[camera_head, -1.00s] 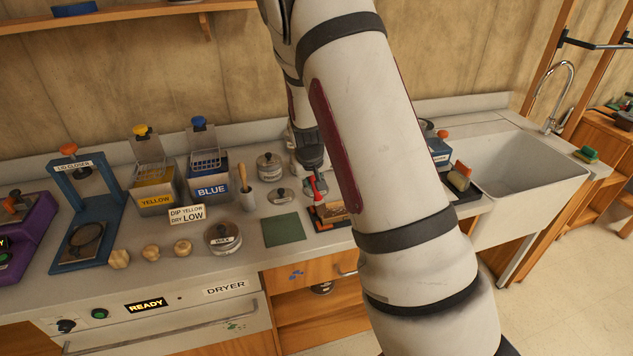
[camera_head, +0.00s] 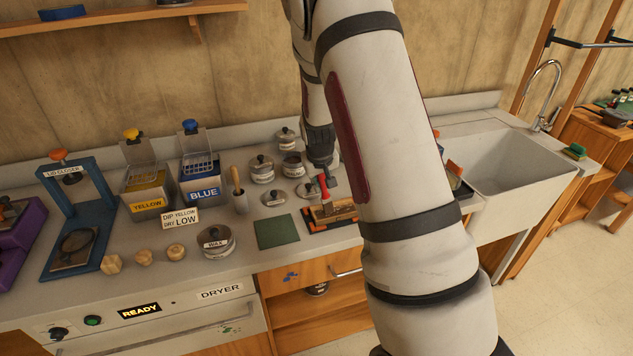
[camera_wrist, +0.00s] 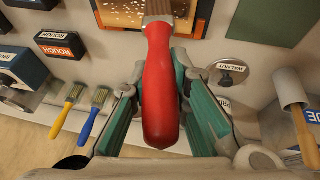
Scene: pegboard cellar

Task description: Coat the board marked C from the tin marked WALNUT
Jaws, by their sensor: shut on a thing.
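My gripper (camera_head: 323,176) is shut on the red handle of a brush (camera_wrist: 158,90), whose bristles point to the top of the wrist view. The brush head is over a brown board (camera_head: 338,211) in an orange-edged tray (camera_head: 320,228); whether they touch cannot be told. In the wrist view the board (camera_wrist: 120,14) shows pale specks; no letter is readable. A round lid marked WALNUT (camera_wrist: 229,74) lies beside the brush. An open tin with dark contents (camera_head: 292,166) stands behind the board; its label is unreadable.
A green mat (camera_head: 276,231) and WAX tin (camera_head: 215,241) lie left of the board. YELLOW (camera_head: 147,198) and BLUE (camera_head: 200,186) dip tanks stand farther left. Brushes (camera_wrist: 88,112) and blocks marked ROUGH (camera_wrist: 60,45) appear in the wrist view. A sink (camera_head: 520,165) is right.

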